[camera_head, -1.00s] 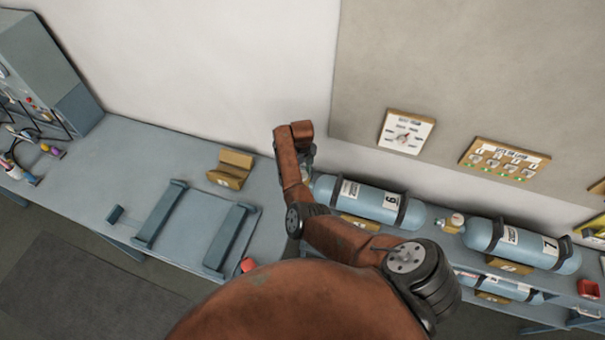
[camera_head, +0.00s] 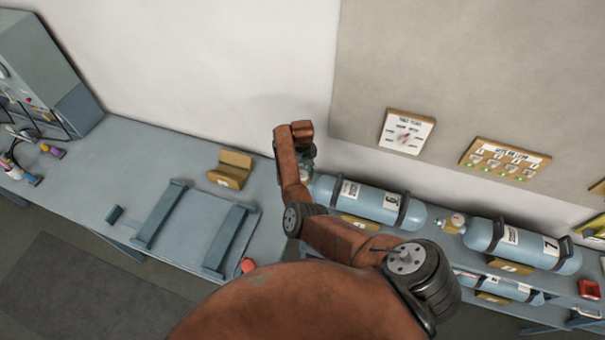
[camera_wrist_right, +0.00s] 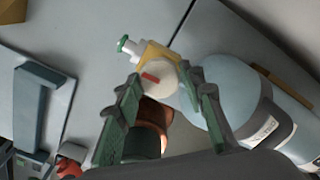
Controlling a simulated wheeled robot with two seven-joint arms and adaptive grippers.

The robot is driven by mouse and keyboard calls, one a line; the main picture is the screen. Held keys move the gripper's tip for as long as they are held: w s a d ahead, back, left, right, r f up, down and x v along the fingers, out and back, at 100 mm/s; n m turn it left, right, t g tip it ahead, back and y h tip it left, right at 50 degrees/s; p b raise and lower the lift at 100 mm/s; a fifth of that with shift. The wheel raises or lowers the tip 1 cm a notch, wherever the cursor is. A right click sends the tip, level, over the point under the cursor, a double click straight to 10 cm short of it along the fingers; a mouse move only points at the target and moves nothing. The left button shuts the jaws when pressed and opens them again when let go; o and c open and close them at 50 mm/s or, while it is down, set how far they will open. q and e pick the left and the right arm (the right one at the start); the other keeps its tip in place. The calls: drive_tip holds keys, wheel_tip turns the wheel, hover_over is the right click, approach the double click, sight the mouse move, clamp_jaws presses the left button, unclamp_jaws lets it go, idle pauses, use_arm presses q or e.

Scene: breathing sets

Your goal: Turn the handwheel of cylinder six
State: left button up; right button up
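Cylinder six (camera_head: 365,198) is a light blue bottle with a 6 label, lying on its side on the bench beside my right forearm. It also shows at the right of the right wrist view (camera_wrist_right: 235,85). At its neck are a yellow valve body (camera_wrist_right: 157,52), a green-tipped outlet (camera_wrist_right: 123,43) and a round cream part with a red mark (camera_wrist_right: 158,78). My right gripper (camera_wrist_right: 161,76) has its green fingers apart, one on each side of the cream part; whether they touch it is unclear. My left gripper is out of view.
A yellow cradle block (camera_head: 230,169) and a frame with two bars (camera_head: 228,238) are on the bench (camera_head: 130,160) at left. A dial card (camera_head: 405,133) and an indicator panel (camera_head: 500,160) hang on the wall.

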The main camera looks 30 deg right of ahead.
drive_tip(key=o, duration=0.4)
drive_tip(key=shift+c, duration=0.2)
drive_tip(key=shift+r, duration=0.1)
wheel_tip(320, 180, up, 12)
idle(0.6)
